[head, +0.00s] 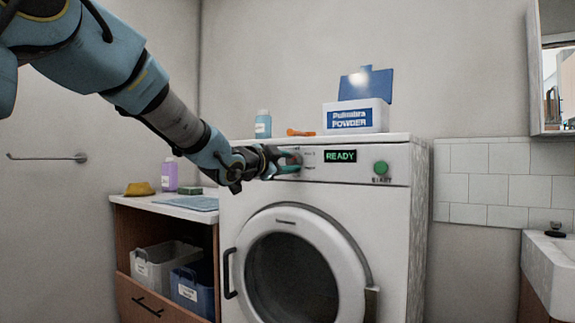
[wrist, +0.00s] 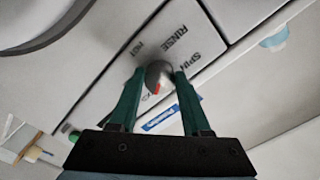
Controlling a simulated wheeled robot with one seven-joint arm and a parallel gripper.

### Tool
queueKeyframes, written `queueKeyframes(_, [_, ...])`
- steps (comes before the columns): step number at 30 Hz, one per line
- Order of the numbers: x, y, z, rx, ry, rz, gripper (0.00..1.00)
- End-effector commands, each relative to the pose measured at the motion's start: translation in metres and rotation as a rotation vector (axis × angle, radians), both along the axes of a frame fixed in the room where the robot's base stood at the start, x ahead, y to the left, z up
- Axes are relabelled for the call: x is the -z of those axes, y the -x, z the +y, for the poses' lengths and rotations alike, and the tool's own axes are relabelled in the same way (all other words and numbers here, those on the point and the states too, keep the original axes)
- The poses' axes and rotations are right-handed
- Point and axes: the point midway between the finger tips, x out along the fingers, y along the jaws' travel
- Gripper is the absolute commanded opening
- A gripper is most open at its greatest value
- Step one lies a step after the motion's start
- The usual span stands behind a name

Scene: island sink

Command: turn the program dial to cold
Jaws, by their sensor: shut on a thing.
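The washing machine (head: 395,230) has a control panel with a lit display (head: 341,156) reading "READY" and a green start button (head: 381,168). My gripper (head: 287,161) is at the left part of the panel. In the wrist view its fingers are shut on the round grey program dial (wrist: 158,74), one finger on each side. A red mark shows on the dial's edge toward the gripper's palm. Printed words "RINSE", "SPIN" and what looks like "HOT" show around the dial. I cannot read "cold"; the head view's labels are small and partly covered by my gripper.
On the machine stand a blue bottle (head: 263,124), an orange item (head: 300,132) and an open powder box (head: 356,117). The round door (head: 340,235) is below the panel. A counter with a purple bottle (head: 170,174) is left; a sink (head: 552,265) is right.

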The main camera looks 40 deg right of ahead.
Motion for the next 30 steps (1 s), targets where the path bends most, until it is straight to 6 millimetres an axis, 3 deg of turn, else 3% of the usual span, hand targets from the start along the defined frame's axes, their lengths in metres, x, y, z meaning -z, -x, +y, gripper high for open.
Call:
queueKeyframes(6, [0.000, 0.000, 0.000, 0.000, -0.001, 0.000, 0.00])
queueKeyframes(7, [0.000, 0.000, 0.000, 0.000, -0.001, 0.001, 0.49])
queueKeyframes(15, [0.000, 0.000, 0.000, 0.001, 0.000, 0.001, 0.78])
queueKeyframes(24, [0.000, 0.001, 0.003, 0.000, 0.000, 0.000, 0.78])
queueKeyframes(30, [-0.001, 0.008, 0.032, -0.001, 0.000, -0.002, 0.78])
